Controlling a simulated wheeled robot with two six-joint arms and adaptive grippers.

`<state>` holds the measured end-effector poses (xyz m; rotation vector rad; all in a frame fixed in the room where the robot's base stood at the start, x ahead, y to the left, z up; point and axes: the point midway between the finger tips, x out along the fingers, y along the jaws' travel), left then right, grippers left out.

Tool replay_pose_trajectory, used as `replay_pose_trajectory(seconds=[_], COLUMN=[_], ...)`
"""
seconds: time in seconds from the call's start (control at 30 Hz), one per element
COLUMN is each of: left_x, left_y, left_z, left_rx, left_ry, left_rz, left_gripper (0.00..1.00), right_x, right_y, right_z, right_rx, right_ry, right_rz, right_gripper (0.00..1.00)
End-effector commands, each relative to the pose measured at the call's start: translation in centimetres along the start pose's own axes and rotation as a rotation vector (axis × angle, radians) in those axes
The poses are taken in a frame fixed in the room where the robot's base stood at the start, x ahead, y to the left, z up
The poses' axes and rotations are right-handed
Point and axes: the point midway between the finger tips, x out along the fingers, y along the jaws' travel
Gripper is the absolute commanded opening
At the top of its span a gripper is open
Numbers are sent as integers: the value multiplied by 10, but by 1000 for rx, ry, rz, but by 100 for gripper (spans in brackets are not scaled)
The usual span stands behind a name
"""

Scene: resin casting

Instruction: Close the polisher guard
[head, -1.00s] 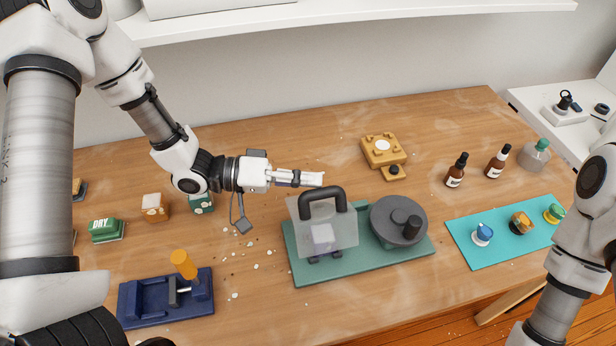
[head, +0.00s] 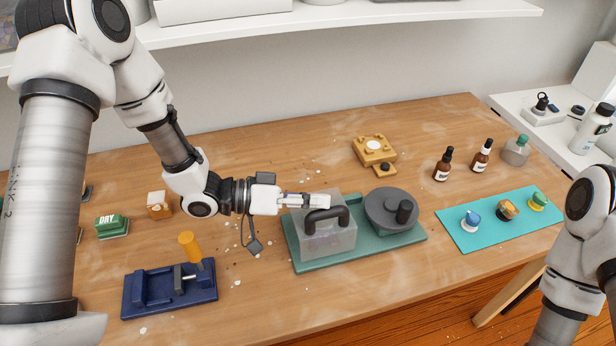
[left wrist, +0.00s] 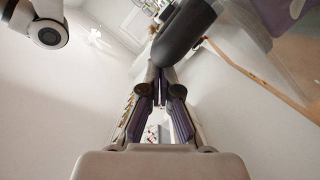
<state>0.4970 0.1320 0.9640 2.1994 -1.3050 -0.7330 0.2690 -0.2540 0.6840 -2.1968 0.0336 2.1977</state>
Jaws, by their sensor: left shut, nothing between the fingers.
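The polisher (head: 345,253) has a green base with a round dark grey disc (head: 393,208) at its right end. Its guard (head: 328,243) is a see-through cover with a thick dark handle (head: 326,219). The guard is down over the left part of the base; I cannot tell whether it is fully seated. My left gripper (head: 328,202) is shut and empty, just behind the handle at the guard's top. In the left wrist view, the handle (left wrist: 184,32) is close to the fingertips (left wrist: 162,76); contact is unclear. My right gripper is out of view; only its arm shows.
A blue clamp fixture (head: 168,290) with an orange handle stands at front left. A yellow fixture (head: 374,149) is behind the polisher. A turquoise mat (head: 487,237) with small coloured pieces and brown bottles (head: 443,165) are at right. Small chips litter the wood.

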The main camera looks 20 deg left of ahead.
Motion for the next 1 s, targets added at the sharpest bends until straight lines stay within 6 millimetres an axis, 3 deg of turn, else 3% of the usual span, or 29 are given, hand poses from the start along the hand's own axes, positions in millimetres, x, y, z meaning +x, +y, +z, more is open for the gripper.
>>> replay_pose_trajectory(seconds=[0.47,1.0], left_x=[-1,-70], left_y=[-2,-2], left_z=[5,5], left_rx=[-2,-3], left_ry=[2,5], left_rz=[1,2], left_gripper=[0,0], right_x=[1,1], right_y=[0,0], right_z=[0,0], right_rx=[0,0], right_ry=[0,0], right_rz=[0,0], right_gripper=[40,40])
